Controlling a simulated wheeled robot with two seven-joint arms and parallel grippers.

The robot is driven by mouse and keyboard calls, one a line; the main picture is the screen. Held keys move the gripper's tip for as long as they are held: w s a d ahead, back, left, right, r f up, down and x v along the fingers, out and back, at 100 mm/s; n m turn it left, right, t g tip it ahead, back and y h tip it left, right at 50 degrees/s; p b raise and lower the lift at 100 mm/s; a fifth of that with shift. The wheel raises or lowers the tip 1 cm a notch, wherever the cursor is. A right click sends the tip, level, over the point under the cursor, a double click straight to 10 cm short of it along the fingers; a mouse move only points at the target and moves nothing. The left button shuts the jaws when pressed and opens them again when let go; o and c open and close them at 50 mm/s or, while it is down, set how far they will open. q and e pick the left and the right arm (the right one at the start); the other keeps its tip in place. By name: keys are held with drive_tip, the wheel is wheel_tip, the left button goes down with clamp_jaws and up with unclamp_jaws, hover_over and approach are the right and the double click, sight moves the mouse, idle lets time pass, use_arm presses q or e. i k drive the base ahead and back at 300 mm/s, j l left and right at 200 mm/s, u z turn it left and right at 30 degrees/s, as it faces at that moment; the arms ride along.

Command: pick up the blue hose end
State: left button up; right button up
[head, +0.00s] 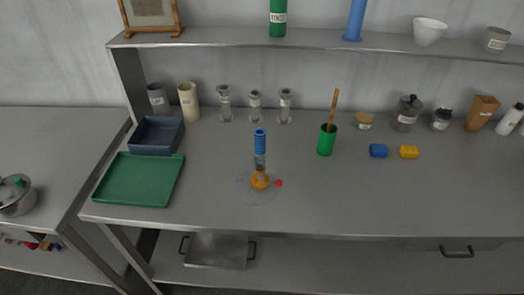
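A blue ribbed piece (260,141), which looks like the blue hose end, stands upright near the middle of the table. Below it is a grey, see-through neck (260,162), then an orange rounded body (260,181). A small red piece (279,183) sits just right of the orange body. A faint clear round outline surrounds the base; I cannot tell if it is a glass vessel. Neither my left nor my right gripper shows in the head view.
Left on the table (330,205) are a green tray (140,182) and a dark blue bin (157,137). A green cup with a wooden handle (327,140), a blue block (378,151) and a yellow block (409,152) stand to the right. The table's front is clear.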

sight(260, 133)
drive_tip(key=i+l+u, duration=0.1)
drive_tip(key=l+u, duration=0.25)
drive_tip(key=l, duration=0.45)
drive_tip(key=l+u, duration=0.4)
drive_tip(key=l, duration=0.4)
